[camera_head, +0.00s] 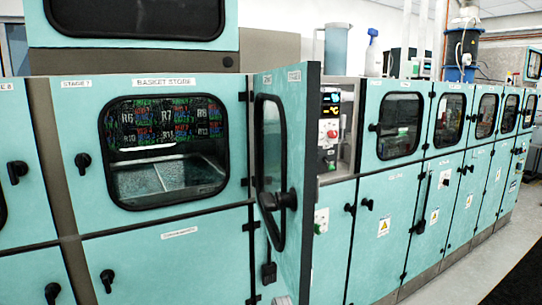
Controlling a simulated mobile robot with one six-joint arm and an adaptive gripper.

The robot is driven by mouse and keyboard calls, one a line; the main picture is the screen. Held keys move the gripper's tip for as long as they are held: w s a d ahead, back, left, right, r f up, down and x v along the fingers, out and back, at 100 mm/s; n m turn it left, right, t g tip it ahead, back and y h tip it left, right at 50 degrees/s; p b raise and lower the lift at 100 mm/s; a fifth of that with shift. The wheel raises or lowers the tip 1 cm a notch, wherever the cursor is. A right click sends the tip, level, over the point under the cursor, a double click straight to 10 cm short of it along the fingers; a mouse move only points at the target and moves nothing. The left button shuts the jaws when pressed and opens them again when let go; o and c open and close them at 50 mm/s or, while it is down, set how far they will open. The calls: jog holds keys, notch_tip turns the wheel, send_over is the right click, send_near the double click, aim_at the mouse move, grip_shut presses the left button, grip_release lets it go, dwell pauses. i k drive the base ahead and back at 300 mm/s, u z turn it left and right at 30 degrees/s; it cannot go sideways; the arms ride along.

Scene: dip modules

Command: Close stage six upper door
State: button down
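A turquoise upper door (299,125) stands open near the middle of the view, swung out from the machine row so that its thick dark free edge faces me. It has a tall black-framed window (269,150) and a black handle knob (278,200). A small label at its top is too small to read surely. Dark hinges show along its left side. To its right, an exposed panel (330,125) carries a small display and a red button. My gripper is not in view.
Left of the open door is a shut cabinet front (225,95) labelled "STAGE 7" and "BASKET STORE". Shut turquoise doors with black knobs run along the row to the right. Grey floor (455,285) is clear at the lower right, with a dark mat (520,285) at the edge.

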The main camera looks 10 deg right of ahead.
aim_at(298, 104)
jog(key=z, duration=0.05)
jog(key=i, duration=0.15)
jog(key=z, duration=0.3)
jog(key=k, duration=1.1)
jog(key=u, duration=0.3)
